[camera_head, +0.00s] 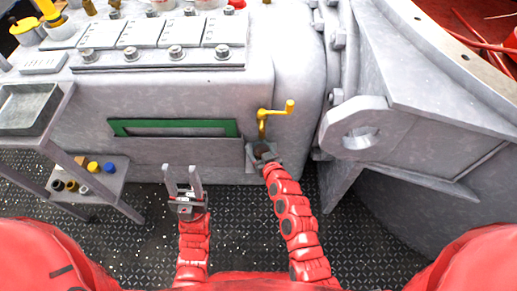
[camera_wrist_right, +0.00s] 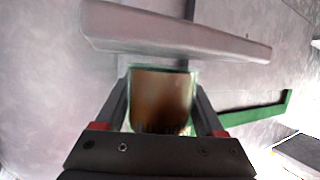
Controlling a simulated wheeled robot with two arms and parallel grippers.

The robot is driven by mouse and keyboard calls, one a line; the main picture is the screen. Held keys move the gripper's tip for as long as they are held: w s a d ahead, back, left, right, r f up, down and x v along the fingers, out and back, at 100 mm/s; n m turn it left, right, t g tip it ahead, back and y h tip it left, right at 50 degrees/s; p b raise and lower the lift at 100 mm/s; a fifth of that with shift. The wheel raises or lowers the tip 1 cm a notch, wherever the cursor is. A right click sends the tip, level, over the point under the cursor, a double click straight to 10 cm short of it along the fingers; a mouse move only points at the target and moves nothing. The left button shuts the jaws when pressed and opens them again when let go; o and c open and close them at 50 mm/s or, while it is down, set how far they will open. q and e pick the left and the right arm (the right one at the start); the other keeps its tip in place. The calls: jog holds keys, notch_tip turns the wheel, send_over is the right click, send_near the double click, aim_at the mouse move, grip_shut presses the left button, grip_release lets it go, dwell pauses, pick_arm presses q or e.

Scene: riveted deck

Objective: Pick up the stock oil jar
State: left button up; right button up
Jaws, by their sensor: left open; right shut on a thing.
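The stock oil jar (camera_wrist_right: 160,100) is a clear glass vessel with brown oil in it, seen in the right wrist view between the fingers of my right gripper (camera_wrist_right: 160,82). The gripper is shut on it. In the head view my right gripper (camera_head: 263,152) is close to the grey machine's front wall, just below a yellow crank handle, and the jar shows only as a small dark brown patch. I cannot tell whether the jar still touches a support. My left gripper (camera_head: 182,172) is open and empty, in front of the machine at the lower middle.
The yellow crank handle (camera_head: 263,122) sticks out above my right gripper. A grey ledge (camera_wrist_right: 180,30) lies just beyond the jar. A green-framed slot (camera_head: 175,127) is in the machine wall. A shelf stand (camera_head: 100,185) with small jars stands at left. A large lug (camera_head: 355,128) juts out at right.

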jog(key=shift+r+p, duration=0.5)
jog(key=shift+r, duration=0.9)
jog(key=s+d+r+p, duration=0.1)
jog(key=s+p, duration=0.1)
jog(key=s, duration=1.3)
jog(key=shift+s+d+r, duration=0.25)
jog(key=shift+s+d, duration=0.05)
jog(key=shift+s, duration=0.1)
